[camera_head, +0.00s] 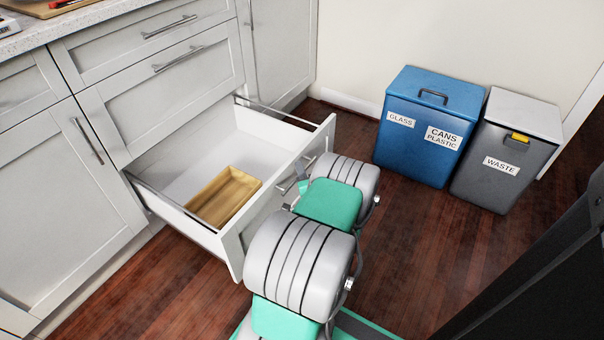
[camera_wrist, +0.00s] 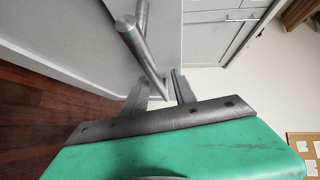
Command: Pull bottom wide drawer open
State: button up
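The bottom wide drawer (camera_head: 232,245) is pulled well out of the white cabinet, with its inside and both side rails showing. A wooden tray (camera_head: 250,184) lies in it near the front. Its metal bar handle (camera_wrist: 141,50) shows large in the wrist view, and partly in the head view (camera_head: 290,186). My gripper (camera_wrist: 160,84) is at the handle, with the bar passing between its two fingers. The fingers stand apart, and a gap shows between the bar and the right finger. In the head view my arm hides much of the drawer front and most of the gripper.
Two closed drawers (camera_head: 165,85) are above the open one, and a cabinet door (camera_head: 70,165) is to its left. A blue bin (camera_head: 410,155) and a grey waste bin (camera_head: 480,180) stand at the right wall. Dark wooden floor (camera_head: 420,245) lies clear in front of the bins.

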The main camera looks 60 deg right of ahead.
jog(key=p+v, duration=0.1)
jog(key=v, duration=0.7)
jog(key=shift+p, duration=0.4)
